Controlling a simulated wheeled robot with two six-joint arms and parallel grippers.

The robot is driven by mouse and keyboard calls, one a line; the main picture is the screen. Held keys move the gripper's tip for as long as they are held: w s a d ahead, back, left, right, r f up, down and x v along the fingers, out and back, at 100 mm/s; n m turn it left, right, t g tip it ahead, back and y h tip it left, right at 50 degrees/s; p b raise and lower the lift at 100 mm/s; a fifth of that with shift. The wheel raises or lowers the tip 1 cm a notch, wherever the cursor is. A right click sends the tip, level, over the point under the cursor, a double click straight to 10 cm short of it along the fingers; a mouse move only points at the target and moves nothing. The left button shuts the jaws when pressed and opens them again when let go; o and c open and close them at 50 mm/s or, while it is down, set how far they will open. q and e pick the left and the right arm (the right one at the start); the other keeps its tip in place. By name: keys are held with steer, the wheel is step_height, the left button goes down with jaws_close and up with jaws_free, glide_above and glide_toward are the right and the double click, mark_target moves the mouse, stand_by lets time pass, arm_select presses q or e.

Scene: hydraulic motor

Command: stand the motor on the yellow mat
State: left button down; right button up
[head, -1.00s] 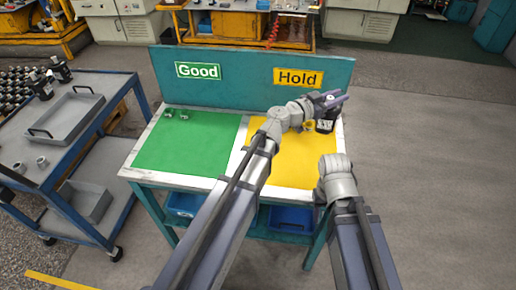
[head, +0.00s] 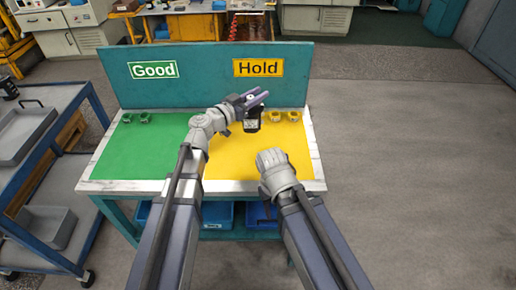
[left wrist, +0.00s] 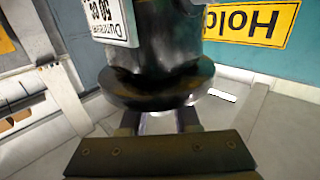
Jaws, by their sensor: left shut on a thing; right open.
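The motor (head: 251,125) is black with a white label, and it hangs below the jaws of my left gripper (head: 257,98). In the left wrist view the dark motor body (left wrist: 165,50) and its wide round flange (left wrist: 155,90) fill the upper middle, close against the jaws. My left gripper is shut on it. The motor is over the back part of the yellow mat (head: 235,165); I cannot tell whether it touches the mat. My right gripper (head: 272,160) is lower, over the mat's front right, with its fingers mostly hidden by the wrist.
Small ring-like parts (head: 284,116) sit on the yellow mat's back right, close to the motor. Two more (head: 136,118) sit on the green mat (head: 135,155). A teal back panel (head: 205,80) with Good and Hold signs stands behind. The yellow mat's front left is clear.

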mark_target(257, 122)
arm_select(q)
steer(key=shift+a+f, duration=0.15)
steer(key=shift+f, duration=0.35)
arm_select(e)
steer(key=shift+f, duration=0.55)
arm_select(q)
step_height(257, 122, down, 6)
steer(key=b, duration=0.6)
steer(key=shift+f+b, duration=0.15)
steer(key=shift+b, duration=0.25)
arm_select(e)
step_height(257, 122, down, 6)
steer(key=shift+f, duration=0.15)
arm_select(q)
steer(key=shift+f, duration=0.1)
arm_select(e)
steer(key=shift+f, duration=0.1)
arm_select(q)
step_height(257, 122, down, 4)
steer(key=b, duration=0.3)
steer(key=shift+r+b, duration=0.25)
steer(key=shift+b, duration=0.1)
arm_select(e)
step_height(257, 122, down, 4)
steer(key=shift+r, duration=0.25)
arm_select(q)
steer(key=shift+f, duration=0.1)
arm_select(e)
steer(key=shift+f, duration=0.15)
